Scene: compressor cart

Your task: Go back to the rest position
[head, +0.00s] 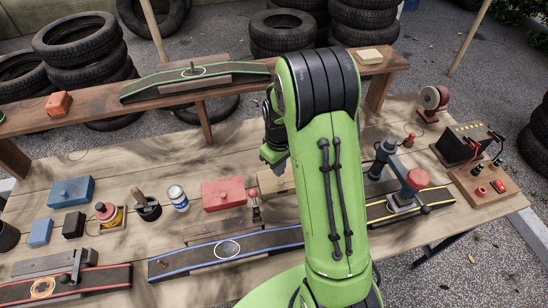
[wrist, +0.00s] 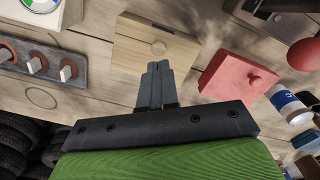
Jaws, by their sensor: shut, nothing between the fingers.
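My gripper shows in the wrist view (wrist: 155,68) with its two dark fingers together, shut and empty. Its tips appear over the near edge of a pale wooden block with a round knob (wrist: 150,42); I cannot tell the height between them. In the head view my gripper (head: 272,157) is partly hidden behind my green arm, above the bench (head: 130,165). The wooden block (head: 275,181) also shows there, partly covered by my arm.
A red knobbed box (head: 223,195) and a blue-white can (head: 178,197) stand left of my arm. A raised shelf (head: 225,79) crosses the back. A crank post (head: 408,188) and a terminal board (head: 480,185) lie right. Tyres (head: 80,45) stand behind.

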